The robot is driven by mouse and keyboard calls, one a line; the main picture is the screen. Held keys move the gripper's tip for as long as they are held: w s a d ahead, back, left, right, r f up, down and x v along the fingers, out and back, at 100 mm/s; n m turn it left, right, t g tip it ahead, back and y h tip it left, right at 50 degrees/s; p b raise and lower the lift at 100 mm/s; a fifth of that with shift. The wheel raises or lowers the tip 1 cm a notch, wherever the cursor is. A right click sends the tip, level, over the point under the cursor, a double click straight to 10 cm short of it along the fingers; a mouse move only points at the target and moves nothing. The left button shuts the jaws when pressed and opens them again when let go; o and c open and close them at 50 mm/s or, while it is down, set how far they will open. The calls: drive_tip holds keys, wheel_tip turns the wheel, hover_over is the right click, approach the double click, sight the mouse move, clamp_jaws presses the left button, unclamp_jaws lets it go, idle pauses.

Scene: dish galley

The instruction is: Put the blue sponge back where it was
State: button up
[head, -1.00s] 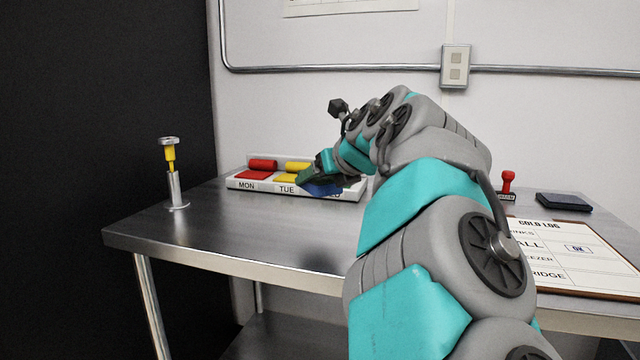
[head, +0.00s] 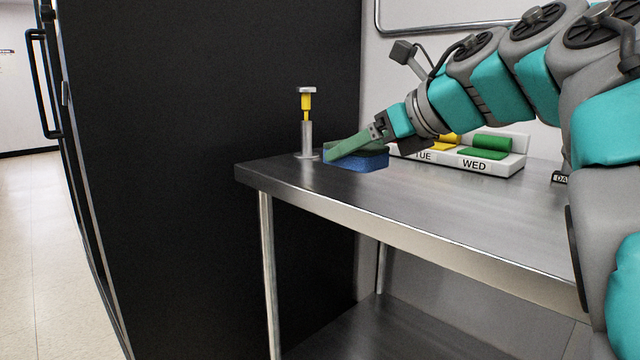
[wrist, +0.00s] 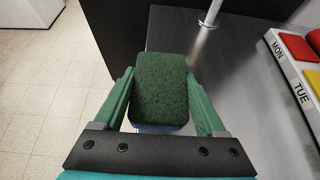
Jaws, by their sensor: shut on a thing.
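My gripper (head: 350,146) has its green fingers on both sides of the blue sponge (head: 362,163), low over the left end of the steel table (head: 400,200). In the wrist view the sponge (wrist: 160,92) shows its dark green scouring face up, with a little blue below, between the fingers of my gripper (wrist: 158,76). I cannot tell whether its underside touches the table.
The white day tray (head: 515,163) with TUE and WED labels, yellow and green blocks, lies right of my gripper. A black cabinet side (head: 220,100) rises behind the table's left end. The table's front middle is clear.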

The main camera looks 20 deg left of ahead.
drive_tip(key=shift+a+f, duration=0.1)
drive_tip(key=shift+a, duration=0.05)
drive_tip(key=w+a+p, duration=0.1)
drive_tip(key=w+a, duration=0.1)
drive_tip(key=w, duration=0.2)
drive_tip(key=w+a+f+p, duration=0.1)
drive_tip(key=w+a, duration=0.1)
drive_tip(key=w, duration=0.3)
drive_tip(key=w+a+p, duration=0.1)
drive_tip(key=w+a, duration=0.1)
drive_tip(key=w, duration=0.3)
drive_tip(key=shift+w+f, duration=0.15)
drive_tip(key=shift+f, duration=1.85)
drive_tip(key=shift+b, duration=0.3)
drive_tip(key=shift+f, duration=0.15)
drive_tip(key=o, duration=1.2)
drive_tip(key=shift+o, duration=0.2)
